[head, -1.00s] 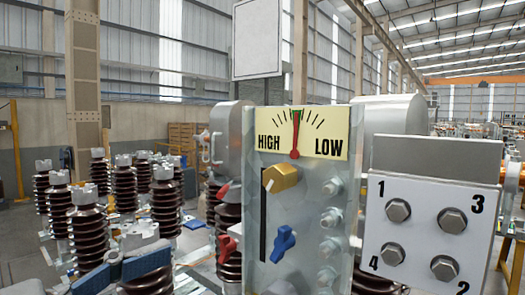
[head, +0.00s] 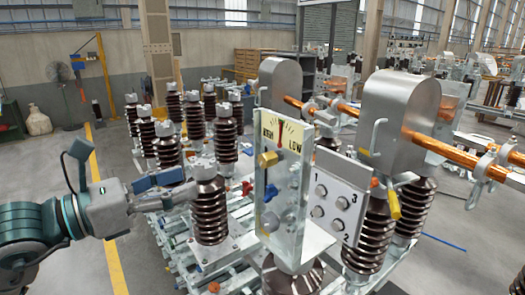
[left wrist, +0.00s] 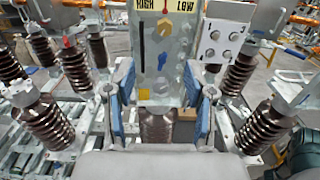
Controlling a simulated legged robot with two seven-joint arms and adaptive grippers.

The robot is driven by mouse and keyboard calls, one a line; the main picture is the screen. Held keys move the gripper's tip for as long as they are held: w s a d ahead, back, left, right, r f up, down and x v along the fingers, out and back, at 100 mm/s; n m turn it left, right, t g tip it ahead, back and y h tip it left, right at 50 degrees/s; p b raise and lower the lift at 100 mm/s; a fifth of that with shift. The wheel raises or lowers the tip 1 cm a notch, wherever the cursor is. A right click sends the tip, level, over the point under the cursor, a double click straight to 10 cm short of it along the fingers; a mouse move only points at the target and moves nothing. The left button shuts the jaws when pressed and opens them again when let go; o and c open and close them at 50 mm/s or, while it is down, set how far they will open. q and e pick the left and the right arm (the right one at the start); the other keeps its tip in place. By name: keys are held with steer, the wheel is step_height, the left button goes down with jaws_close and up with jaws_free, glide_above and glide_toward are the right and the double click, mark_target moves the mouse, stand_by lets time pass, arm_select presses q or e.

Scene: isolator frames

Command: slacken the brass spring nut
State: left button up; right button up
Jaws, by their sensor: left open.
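My left gripper (head: 188,183) comes in from the left, short of the panel and apart from the nut. In the left wrist view its blue-padded fingers (left wrist: 166,95) are spread and empty, with the panel beyond them. My right gripper is not seen.
A blue knob (head: 270,193) is below the nut. A bolted plate numbered 1 to 4 (head: 339,192) stands right of the panel. Several brown ribbed insulators (head: 209,215) crowd the left side near my arm. Orange bars (head: 430,143) run at right. Open floor lies at far left.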

mark_target(261, 160)
arm_select(q)
steer(key=p+x, duration=0.1)
steer(key=x, duration=0.4)
steer(key=p+x, duration=0.2)
steer(key=x, duration=0.4)
steer(key=s+d+p+x, duration=0.1)
steer(key=x, duration=0.4)
steer(key=shift+w+d+r+p, duration=0.1)
steer(key=shift+w+d+p, duration=0.05)
steer(key=shift+d+p, duration=0.15)
steer(key=shift+w, duration=0.3)
steer(key=shift+w+a, duration=0.1)
steer(key=shift+a, duration=0.7)
steer(key=shift+d, duration=0.7)
steer(key=c, duration=1)
steer(key=shift+d, duration=0.1)
jaws_close()
